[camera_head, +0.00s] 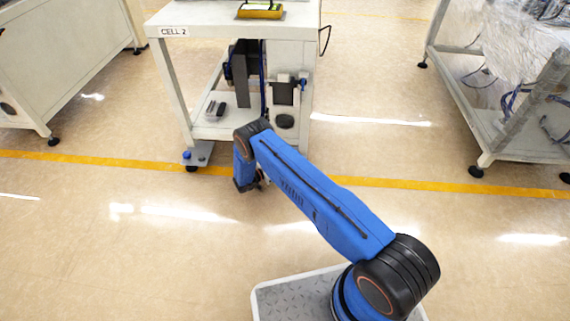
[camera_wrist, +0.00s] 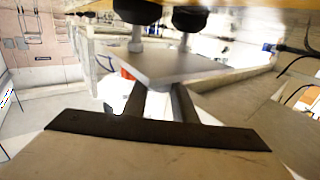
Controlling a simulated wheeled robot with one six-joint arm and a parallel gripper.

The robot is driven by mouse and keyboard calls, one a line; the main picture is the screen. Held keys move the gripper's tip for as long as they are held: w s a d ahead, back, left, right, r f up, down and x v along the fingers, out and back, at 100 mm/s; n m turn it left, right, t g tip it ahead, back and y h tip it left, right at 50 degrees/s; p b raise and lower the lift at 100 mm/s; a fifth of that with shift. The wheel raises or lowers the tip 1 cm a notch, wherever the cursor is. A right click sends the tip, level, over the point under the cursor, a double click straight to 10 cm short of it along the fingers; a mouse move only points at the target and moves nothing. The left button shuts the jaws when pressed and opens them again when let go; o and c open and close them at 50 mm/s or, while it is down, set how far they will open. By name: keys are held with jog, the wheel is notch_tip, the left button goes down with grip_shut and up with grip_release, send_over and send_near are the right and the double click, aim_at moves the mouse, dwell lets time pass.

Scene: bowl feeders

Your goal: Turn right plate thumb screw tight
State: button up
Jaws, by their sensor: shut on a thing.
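In the wrist view a flat grey plate (camera_wrist: 165,66) lies just past my gripper (camera_wrist: 160,98). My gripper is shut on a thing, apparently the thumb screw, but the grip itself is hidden. In the head view my gripper (camera_head: 258,182) is low, right of the bench's front left foot, and mostly hidden by my arm.
A white bench (camera_head: 210,20) marked CELL 2 stands ahead, with a lower shelf (camera_head: 206,126) and a small foot plate with a blue knob (camera_head: 187,155). A cabinet (camera_head: 62,60) stands left and a wrapped machine frame (camera_head: 520,105) right. The floor between is clear.

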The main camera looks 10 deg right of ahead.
dwell(0.5)
jog(key=o, duration=0.8)
jog(key=shift+c, duration=0.2)
jog(key=v, duration=1.7)
jog(key=shift+a, duration=0.2)
jog(key=shift+w, duration=0.1)
